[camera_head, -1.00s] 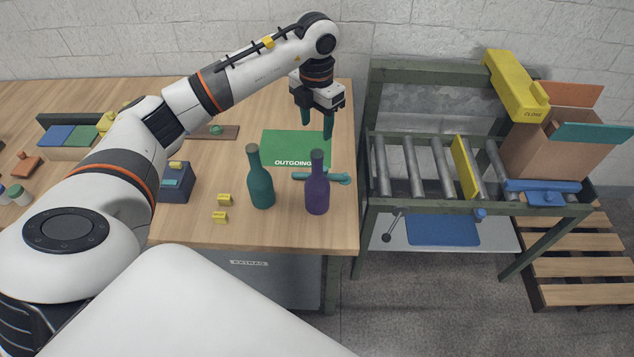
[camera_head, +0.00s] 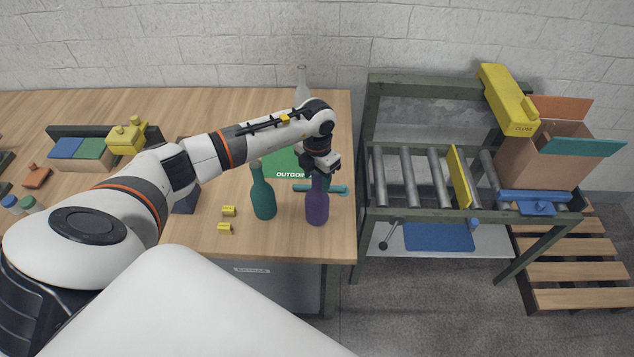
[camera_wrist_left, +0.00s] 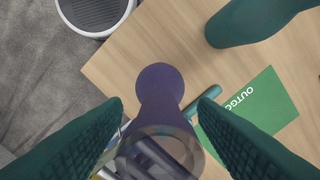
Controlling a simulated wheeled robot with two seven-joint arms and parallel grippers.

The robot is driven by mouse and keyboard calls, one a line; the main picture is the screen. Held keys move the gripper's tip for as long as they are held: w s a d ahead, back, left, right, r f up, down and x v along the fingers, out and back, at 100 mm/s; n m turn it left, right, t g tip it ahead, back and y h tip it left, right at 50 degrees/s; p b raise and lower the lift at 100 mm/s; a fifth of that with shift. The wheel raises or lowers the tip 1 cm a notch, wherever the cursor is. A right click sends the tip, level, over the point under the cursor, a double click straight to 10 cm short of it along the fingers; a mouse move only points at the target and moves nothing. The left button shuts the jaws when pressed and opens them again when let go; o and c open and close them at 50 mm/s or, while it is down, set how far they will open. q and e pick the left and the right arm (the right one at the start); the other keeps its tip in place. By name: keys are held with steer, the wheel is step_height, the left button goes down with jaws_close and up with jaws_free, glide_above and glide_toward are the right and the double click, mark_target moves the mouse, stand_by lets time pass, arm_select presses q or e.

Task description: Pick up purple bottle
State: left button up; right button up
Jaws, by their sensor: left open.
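The purple bottle (camera_head: 317,207) stands upright near the right front corner of the wooden table. In the left wrist view the purple bottle (camera_wrist_left: 160,90) lies between the two green fingers. My left gripper (camera_head: 322,176) is at the bottle's neck, partly hidden by the wrist and the bottle. Its fingers (camera_wrist_left: 160,135) are open on either side of the bottle, and a gap shows on both sides in the wrist view. My right gripper is not in view.
A teal bottle (camera_head: 263,197) stands close to the left of the purple one. A green OUTGOING mat (camera_head: 283,166) and a teal tool (camera_head: 335,189) lie behind. Two yellow blocks (camera_head: 229,211) sit to the left. A roller conveyor (camera_head: 409,178) stands right of the table.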

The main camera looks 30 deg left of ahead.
arm_select(q)
steer(key=shift+c, duration=0.3)
jaws_close()
steer(key=shift+w+r, duration=0.1)
